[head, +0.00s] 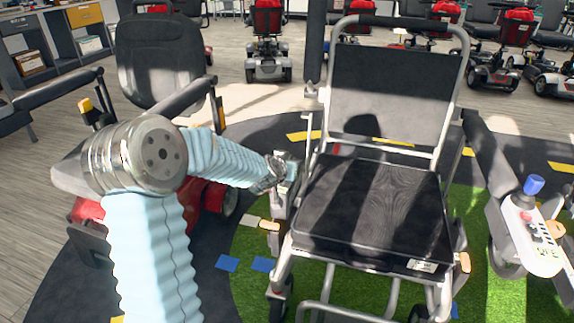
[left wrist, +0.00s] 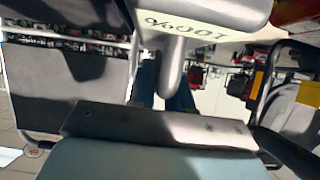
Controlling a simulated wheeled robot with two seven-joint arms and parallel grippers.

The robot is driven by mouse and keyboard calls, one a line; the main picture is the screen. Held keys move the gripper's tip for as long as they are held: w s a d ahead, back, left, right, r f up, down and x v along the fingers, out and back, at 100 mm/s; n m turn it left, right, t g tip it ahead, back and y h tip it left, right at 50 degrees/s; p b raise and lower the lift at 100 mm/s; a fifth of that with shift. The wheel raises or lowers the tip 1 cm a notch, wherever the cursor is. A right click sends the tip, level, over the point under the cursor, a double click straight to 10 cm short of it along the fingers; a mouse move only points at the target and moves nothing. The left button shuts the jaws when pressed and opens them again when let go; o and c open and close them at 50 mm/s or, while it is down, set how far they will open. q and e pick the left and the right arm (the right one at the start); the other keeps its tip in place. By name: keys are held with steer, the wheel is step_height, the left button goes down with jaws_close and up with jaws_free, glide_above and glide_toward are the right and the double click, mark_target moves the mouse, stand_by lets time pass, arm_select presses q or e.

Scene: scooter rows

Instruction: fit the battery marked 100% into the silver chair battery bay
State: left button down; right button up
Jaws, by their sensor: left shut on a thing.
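The silver chair (head: 395,90) stands right of centre in the head view, with a black seat and a silver tube frame. My left gripper (head: 272,175) is at the chair's left side, just beside the seat edge. In the left wrist view, a light grey battery (left wrist: 205,10) fills the top, its 100% label upside down. My left gripper is shut on this battery. In the head view, I cannot clearly separate the battery from the grey parts beside the seat. The battery bay is not clearly visible. My right gripper is not in view.
A red scooter (head: 160,65) with a dark seat stands close on the left, behind my left arm. A joystick box (head: 535,240) with a blue knob is at the chair's right. More red scooters (head: 268,45) line the back. Green turf (head: 255,285) lies under the chair.

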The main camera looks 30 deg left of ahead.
arm_select(q)
steer(key=shift+f+b, duration=2.05)
steer(key=shift+f, duration=0.15)
steer(key=shift+s+r+p, duration=0.1)
steer(key=shift+r+p, duration=0.1)
steer(key=shift+p, duration=1.3)
steer(key=shift+f, duration=0.2)
